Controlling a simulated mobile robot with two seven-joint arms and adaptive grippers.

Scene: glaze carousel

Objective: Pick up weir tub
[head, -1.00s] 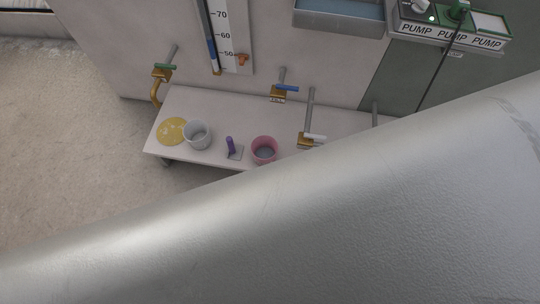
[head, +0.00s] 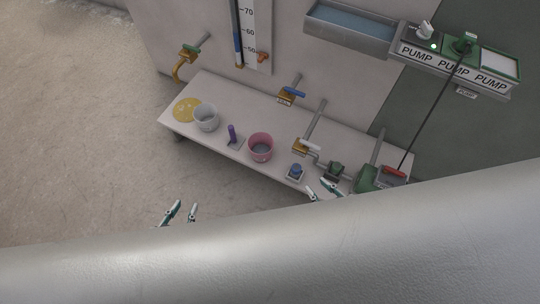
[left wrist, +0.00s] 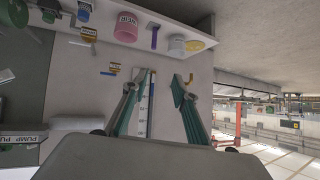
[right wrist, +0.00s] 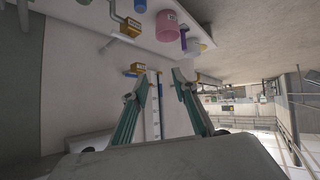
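The pink tub (head: 261,148) stands upright on the pale bench, with grey contents inside. In the left wrist view the pink tub (left wrist: 126,29) shows a small upside-down label that seems to read WEIR; it also shows in the right wrist view (right wrist: 167,28). My left gripper (head: 186,204) is open and empty, off the bench's near side, to the lower left of the tub in the head view. My right gripper (head: 318,187) is open and empty near the bench's front edge, to the lower right of the tub. Neither gripper touches the tub.
The bench (head: 215,147) also holds a white tub (head: 206,117), a yellow disc (head: 185,109), a purple handle (head: 232,134), a blue-topped part (head: 296,171) and green pump fittings (head: 367,178). Valves and pipes line the wall behind. My arm covers the bottom of the head view.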

